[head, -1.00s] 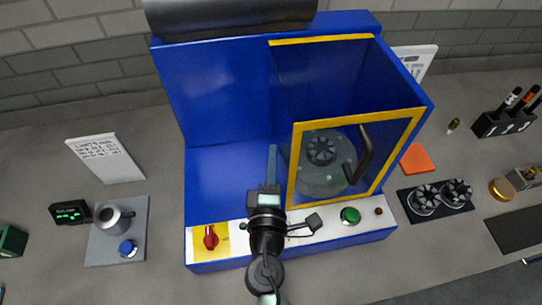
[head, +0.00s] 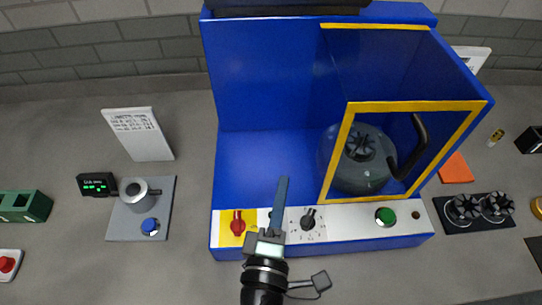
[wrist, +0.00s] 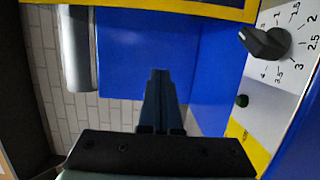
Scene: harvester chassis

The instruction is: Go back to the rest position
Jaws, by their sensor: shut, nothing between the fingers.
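My gripper (head: 282,190) is in front of the blue machine (head: 258,158), its fingers together and empty. In the head view it overlaps the front panel between the red switch (head: 238,226) and the black dial (head: 308,219). The wrist view shows the closed fingers (wrist: 159,85) pointing at the blue machine wall (wrist: 205,65), with the numbered black dial (wrist: 265,43) at the upper right. I cannot tell the gap between gripper and panel.
A yellow-framed door (head: 411,106) with a dark handle (head: 409,150) fronts the chamber holding a round grey part (head: 358,178). A grey pad (head: 122,224) with a metal pot (head: 136,191) lies left. Bare bench shows at front left.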

